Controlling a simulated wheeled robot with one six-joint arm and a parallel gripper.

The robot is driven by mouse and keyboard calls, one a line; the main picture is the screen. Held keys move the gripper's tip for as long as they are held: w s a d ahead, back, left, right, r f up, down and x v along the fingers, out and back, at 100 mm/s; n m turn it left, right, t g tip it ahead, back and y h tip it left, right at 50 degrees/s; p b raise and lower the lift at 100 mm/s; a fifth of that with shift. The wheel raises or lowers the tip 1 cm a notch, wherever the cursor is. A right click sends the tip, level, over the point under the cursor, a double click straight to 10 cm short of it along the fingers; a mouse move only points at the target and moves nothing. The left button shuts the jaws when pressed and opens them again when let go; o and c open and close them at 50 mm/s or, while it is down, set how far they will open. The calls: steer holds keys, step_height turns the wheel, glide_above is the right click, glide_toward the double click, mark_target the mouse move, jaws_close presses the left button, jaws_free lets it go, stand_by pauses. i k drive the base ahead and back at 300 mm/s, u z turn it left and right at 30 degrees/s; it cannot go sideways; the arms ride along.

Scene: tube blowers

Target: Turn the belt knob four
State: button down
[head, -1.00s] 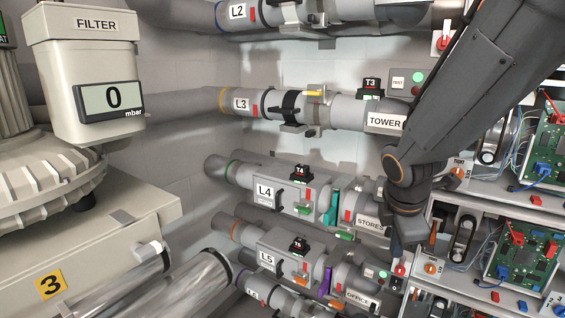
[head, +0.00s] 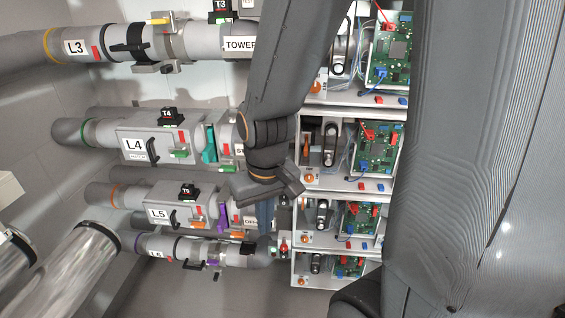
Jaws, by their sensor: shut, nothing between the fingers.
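Orange knobs sit at the left ends of the stacked shelf units. One knob (head: 308,177) is on the unit level with the L4 pipe, beside a black belt loop (head: 330,143). No number is readable on it, so I cannot tell for sure which is belt knob four. Other orange knobs show above (head: 316,87) and below (head: 300,225). My gripper (head: 288,190) is shut and empty, just left of the L4-level knob in the picture. It hides part of the pipe ends behind it. Whether it touches anything cannot be told.
The L4 pipe (head: 101,131) and L5 pipe (head: 104,197) run in from the left, with levers and black T4 (head: 172,116) and T5 (head: 189,190) boxes. Green circuit boards (head: 392,52) with wires stand on the shelves. My arm covers the right side.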

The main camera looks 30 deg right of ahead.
mark_target(308, 178)
steer(key=z, duration=1.95)
steer(key=k, duration=0.9)
steer(key=u, duration=1.35)
